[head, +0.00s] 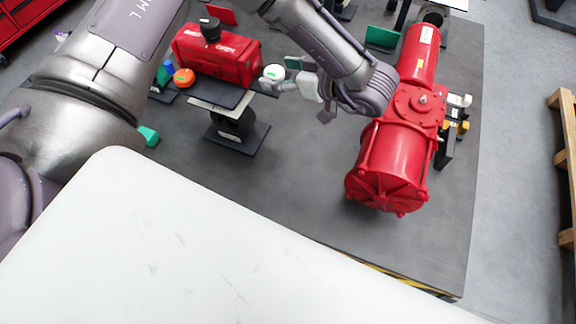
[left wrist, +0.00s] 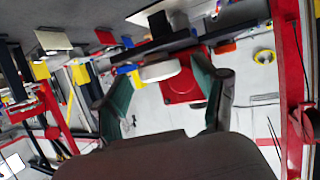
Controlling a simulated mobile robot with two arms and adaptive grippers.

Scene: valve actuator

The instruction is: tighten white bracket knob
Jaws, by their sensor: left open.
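The white knob (head: 274,72) has a green mark on its face. It sits at the right end of a dark bracket plate (head: 222,92), beside a red box. My left gripper (head: 288,75) is just right of the knob, with its fingers spread and pointing at it. My right gripper is in neither view.
The red box (head: 240,66) carries a black knob (head: 210,29). An orange knob (head: 184,77) is at its left. A large red valve actuator (head: 395,160) lies on the grey table (head: 300,180) to the right. Table between bracket stand and actuator is clear.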

